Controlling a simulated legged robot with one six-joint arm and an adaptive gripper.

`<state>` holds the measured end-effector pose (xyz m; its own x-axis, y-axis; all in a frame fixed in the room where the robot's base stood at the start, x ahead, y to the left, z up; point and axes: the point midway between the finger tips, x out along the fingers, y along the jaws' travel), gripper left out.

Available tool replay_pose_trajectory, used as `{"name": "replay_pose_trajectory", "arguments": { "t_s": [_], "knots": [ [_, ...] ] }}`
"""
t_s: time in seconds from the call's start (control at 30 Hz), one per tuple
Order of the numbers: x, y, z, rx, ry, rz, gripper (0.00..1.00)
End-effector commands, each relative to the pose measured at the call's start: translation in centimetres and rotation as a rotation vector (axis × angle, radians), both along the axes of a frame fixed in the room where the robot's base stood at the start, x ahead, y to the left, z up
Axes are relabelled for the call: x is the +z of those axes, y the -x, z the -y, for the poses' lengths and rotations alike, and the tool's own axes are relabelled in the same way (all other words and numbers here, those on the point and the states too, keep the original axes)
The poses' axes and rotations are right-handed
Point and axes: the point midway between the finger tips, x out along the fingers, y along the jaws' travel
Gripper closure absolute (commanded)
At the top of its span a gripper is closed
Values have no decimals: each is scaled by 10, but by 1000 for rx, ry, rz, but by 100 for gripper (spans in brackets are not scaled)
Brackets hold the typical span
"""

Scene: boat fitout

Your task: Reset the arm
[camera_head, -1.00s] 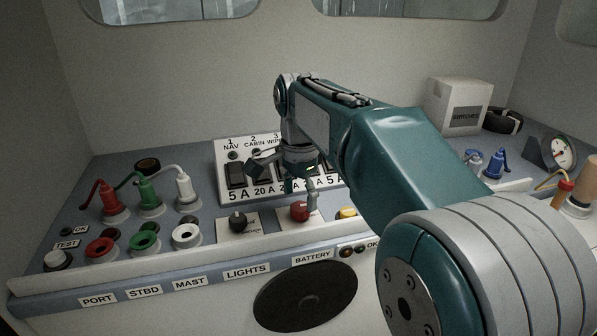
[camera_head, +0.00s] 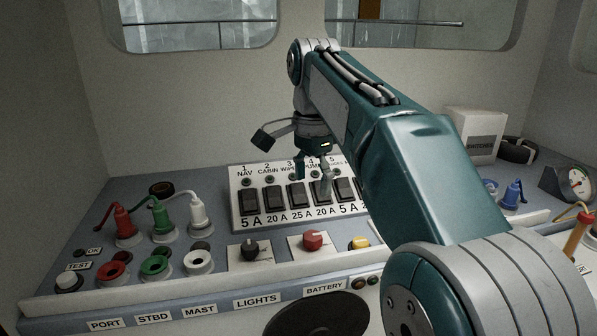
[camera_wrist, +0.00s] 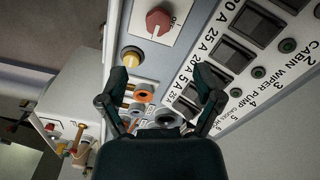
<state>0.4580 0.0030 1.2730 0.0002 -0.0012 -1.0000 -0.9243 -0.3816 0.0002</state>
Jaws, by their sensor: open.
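My gripper (camera_head: 314,182) hangs from my teal arm in front of the breaker panel (camera_head: 239,222) and above the console top. Its two fingers are apart with nothing between them, as the wrist view (camera_wrist: 166,82) also shows. The red battery knob (camera_head: 313,240) is below the gripper on its white plate, clear of the fingers. It also shows in the wrist view (camera_wrist: 159,20). The black lights knob (camera_head: 250,249) is to its left and the yellow button (camera_head: 360,243) to its right. My arm hides the panel's right end.
Red (camera_head: 122,222), green (camera_head: 160,219) and white (camera_head: 197,212) plugs stand at the left behind their coloured sockets. A white switches box (camera_head: 472,134), a blue plug (camera_head: 513,194) and a gauge (camera_head: 577,182) are at the right. Open air lies above the panel, before the wall.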

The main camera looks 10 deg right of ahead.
Motion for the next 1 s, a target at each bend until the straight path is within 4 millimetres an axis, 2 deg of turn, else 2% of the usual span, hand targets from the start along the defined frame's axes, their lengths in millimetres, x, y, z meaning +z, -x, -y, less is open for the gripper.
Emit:
{"name": "replay_pose_trajectory", "arguments": {
  "t_s": [0.17, 0.37, 0.57, 0.8, 0.9, 1.0],
  "knots": [
    [-6, 31, 0, 153, 4, 68, 16],
    [-33, 79, 1, 428, 39, 179, 16],
    [-72, 128, 2, 696, 103, 284, 16],
    [-133, 183, 2, 1002, 218, 391, 16],
    [-154, 198, 2, 1091, 258, 415, 16],
    [-166, 205, 2, 1141, 283, 429, 16]
  ]
}}
